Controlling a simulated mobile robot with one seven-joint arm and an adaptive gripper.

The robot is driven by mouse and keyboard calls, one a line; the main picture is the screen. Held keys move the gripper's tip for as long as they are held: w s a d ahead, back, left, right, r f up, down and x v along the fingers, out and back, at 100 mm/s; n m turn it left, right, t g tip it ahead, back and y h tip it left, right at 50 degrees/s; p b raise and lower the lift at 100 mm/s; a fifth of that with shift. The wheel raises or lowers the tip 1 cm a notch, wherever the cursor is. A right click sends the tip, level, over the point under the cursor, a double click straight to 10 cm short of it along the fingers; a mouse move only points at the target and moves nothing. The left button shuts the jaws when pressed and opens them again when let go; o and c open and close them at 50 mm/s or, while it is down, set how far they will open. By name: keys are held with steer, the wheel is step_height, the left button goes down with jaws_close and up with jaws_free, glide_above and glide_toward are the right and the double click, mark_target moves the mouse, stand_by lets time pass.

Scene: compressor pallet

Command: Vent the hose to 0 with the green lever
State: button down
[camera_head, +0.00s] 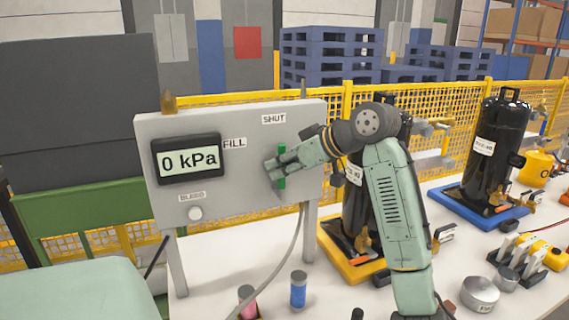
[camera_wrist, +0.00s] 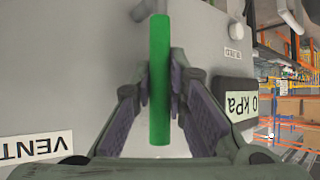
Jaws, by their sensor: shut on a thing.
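The green lever (camera_head: 282,153) is on the front of a grey panel (camera_head: 240,133). It also shows in the wrist view (camera_wrist: 159,55), between my finger pads. My gripper (camera_head: 280,166) is shut on the lever, with one finger on each side. The panel display (camera_head: 188,159) reads 0 kPa. A SHUT label (camera_head: 274,119) is above the lever and a FILL label (camera_head: 235,142) is to its left. A VENT label (camera_wrist: 35,148) shows upside down in the wrist view; my arm hides it in the head view. A grey hose (camera_head: 290,258) hangs below the panel.
A white button (camera_head: 195,213) is under the BLEED label. Black compressors stand on a yellow tray (camera_head: 350,262) and a blue tray (camera_head: 485,212) to the right. A pink bottle (camera_head: 247,300) and blue bottle (camera_head: 298,289) stand in front. A yellow fence (camera_head: 460,100) is behind.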

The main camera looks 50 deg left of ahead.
stand_by(0.4)
steer(key=c, duration=1.6)
jaws_free()
steer(key=shift+o, duration=0.2)
steer(key=v, duration=1.2)
